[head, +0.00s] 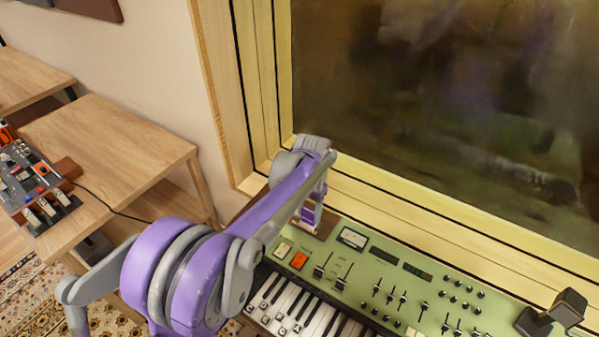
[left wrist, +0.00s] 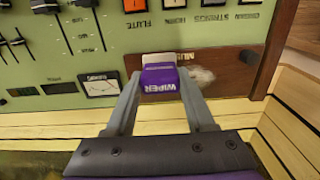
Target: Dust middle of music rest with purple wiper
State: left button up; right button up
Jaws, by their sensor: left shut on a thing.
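My left gripper (left wrist: 160,88) is shut on the purple wiper (left wrist: 160,80), which has white lettering and a pale end. In the left wrist view the wiper is over the brown wooden music rest (left wrist: 232,84), next to a pale dusty patch (left wrist: 202,75) on it. I cannot tell whether the wiper touches the rest. In the head view my left gripper (head: 308,213) reaches down at the far left end of the green keyboard (head: 385,262), and my arm hides most of the rest. My right gripper is not in view.
A wooden window frame (head: 440,220) runs close behind the keyboard. A dark jointed object (head: 553,315) stands at the right. Wooden tables (head: 110,145) stand at the left, one with a box of controls (head: 28,180).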

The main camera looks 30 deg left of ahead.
pick_arm(q)
jog(key=shift+w+r+p, duration=0.4)
jog(key=shift+r+p, duration=0.05)
jog(key=shift+r, duration=0.4)
jog(key=shift+s+r+p, duration=0.2)
jog(key=shift+r+p, duration=0.4)
jog(key=shift+r, duration=0.6)
jog(key=shift+r+p, duration=0.45)
jog(key=shift+r, duration=0.35)
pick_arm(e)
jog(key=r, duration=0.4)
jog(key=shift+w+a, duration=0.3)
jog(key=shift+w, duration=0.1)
